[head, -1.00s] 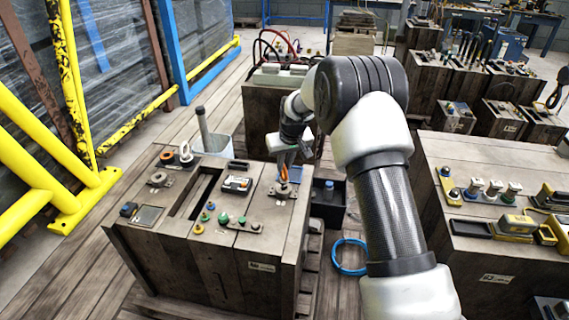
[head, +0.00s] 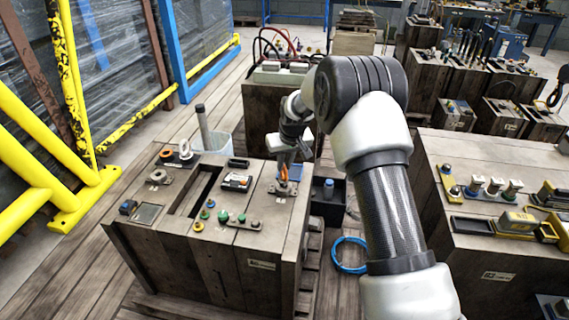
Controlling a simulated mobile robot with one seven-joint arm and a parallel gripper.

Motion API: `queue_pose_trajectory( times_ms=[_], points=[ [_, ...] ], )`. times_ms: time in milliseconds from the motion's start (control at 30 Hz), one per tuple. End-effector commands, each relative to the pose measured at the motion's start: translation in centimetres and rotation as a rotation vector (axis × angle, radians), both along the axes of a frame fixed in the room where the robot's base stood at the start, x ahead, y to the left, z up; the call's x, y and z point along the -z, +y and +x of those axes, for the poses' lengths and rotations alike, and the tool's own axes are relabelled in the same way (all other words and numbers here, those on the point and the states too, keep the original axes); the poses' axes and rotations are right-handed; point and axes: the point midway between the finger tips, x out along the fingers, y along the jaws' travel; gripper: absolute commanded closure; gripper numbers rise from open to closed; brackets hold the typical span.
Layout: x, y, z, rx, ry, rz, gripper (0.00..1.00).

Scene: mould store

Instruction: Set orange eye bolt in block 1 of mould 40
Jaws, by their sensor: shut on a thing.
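The orange eye bolt (head: 283,174) is between the fingers of my gripper (head: 284,166), which is shut on it. It is just above or touching a small grey plate (head: 282,190) at the back right of the near wooden-looking mould (head: 145,250). I cannot tell whether the bolt's shank is in a hole, as its lower end is too small to see. The mould's front label (head: 262,265) is too small to read. Its top has a long dark slot (head: 198,190).
An orange ring (head: 166,155), a pale ring with a dark base (head: 186,151) and coloured knobs (head: 224,216) stand on the mould top. A blue hose coil (head: 349,255) lies right. Another mould (head: 480,260) stands further right.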

Motion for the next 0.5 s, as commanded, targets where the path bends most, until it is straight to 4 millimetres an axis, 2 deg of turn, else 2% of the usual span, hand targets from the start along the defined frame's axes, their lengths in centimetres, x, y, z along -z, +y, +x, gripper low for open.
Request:
queue_pose_trajectory(
  times_ms=[500],
  points=[
    [0.18,0.02,0.08,0.000,-0.003,0.001,1.00]
  ],
)
